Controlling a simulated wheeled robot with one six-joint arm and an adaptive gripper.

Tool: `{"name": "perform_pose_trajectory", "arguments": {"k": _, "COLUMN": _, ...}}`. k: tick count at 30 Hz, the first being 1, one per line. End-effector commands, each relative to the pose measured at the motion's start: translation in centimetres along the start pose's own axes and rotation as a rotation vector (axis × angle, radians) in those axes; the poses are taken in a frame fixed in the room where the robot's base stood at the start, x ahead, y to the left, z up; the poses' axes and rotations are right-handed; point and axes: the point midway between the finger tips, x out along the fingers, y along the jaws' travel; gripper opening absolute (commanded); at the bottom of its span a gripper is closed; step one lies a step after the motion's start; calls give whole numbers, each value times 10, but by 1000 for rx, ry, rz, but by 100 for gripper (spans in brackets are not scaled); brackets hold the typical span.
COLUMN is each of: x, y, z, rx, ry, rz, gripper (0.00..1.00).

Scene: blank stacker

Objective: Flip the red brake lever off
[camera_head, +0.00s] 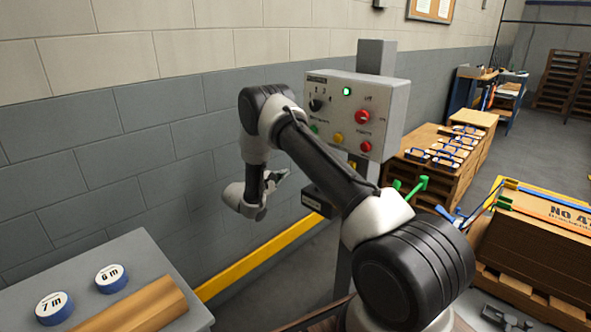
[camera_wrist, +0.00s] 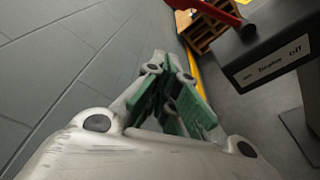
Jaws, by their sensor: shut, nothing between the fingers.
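The brake box (camera_wrist: 275,66) is dark, with a pale label reading "on brake off", at the right of the wrist view. It also shows in the head view (camera_head: 318,200), below the control panel and partly behind my arm. The red brake lever (camera_wrist: 215,11) slants up and left from the box's top, toward the label's "on" side, and is cut by the frame's top. I cannot make out the lever in the head view. My gripper (camera_wrist: 168,76), with green pads, is shut and empty, left of the box and apart from the lever. It also shows in the head view (camera_head: 283,177).
A grey control panel (camera_head: 345,120) with a dial and coloured buttons stands on a post above the box. Green levers (camera_head: 415,187) show right of my arm. A grey wall (camera_head: 120,180) and yellow rail (camera_head: 262,255) run alongside. A grey table (camera_head: 60,285) stands front left.

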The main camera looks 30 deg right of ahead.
Motion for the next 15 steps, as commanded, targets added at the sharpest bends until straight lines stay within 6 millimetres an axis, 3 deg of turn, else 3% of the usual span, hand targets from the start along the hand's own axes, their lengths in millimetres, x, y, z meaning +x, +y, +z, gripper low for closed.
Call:
{"name": "perform_pose_trajectory", "arguments": {"k": 5, "x": 22, "y": -1, "z": 1, "rx": 1, "ry": -3, "rz": -2, "gripper": 0}}
{"name": "perform_pose_trajectory", "arguments": {"k": 15, "x": 94, "y": -1, "z": 1, "rx": 0, "ry": -3, "rz": -2, "gripper": 0}}
